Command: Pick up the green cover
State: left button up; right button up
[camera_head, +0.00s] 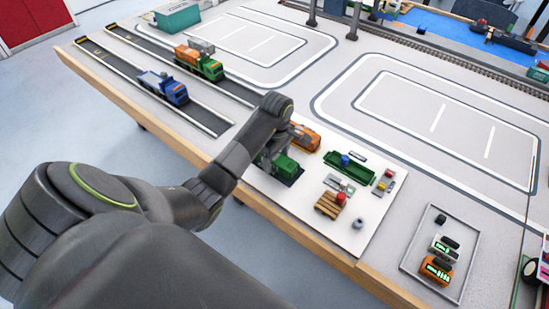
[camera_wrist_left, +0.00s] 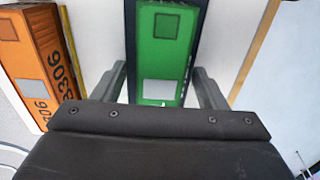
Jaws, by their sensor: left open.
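The green cover (camera_wrist_left: 163,55) is a long green block with a dark green square and a pale grey rectangle on top. It lies between the two fingers of my left gripper (camera_wrist_left: 162,84) in the left wrist view, with a gap on each side. In the head view the green cover (camera_head: 286,164) shows on the white board, partly hidden by my left gripper (camera_head: 272,160), which points down over it. My left gripper is open and holds nothing. My right gripper is not in view.
An orange container (camera_wrist_left: 32,62) stands close left of the cover in the wrist view. A green tray (camera_head: 349,168) and a small wooden pallet (camera_head: 329,205) are to the right on the board. Blue (camera_head: 166,88) and green-orange trucks (camera_head: 200,62) stand on dark lanes.

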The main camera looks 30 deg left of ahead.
aim_at(276, 157)
pick_arm(q)
jog(key=shift+f, duration=0.15)
jog(key=shift+c, duration=0.3)
jog(key=c, duration=1)
notch_tip(276, 157, up, 6)
jog(key=shift+w+f+p, duration=0.1)
jog(key=shift+p, duration=0.2)
notch_tip(276, 157, up, 3)
jog(key=p, duration=0.3)
jog(key=shift+r+p, duration=0.65)
jog(key=shift+p, duration=0.15)
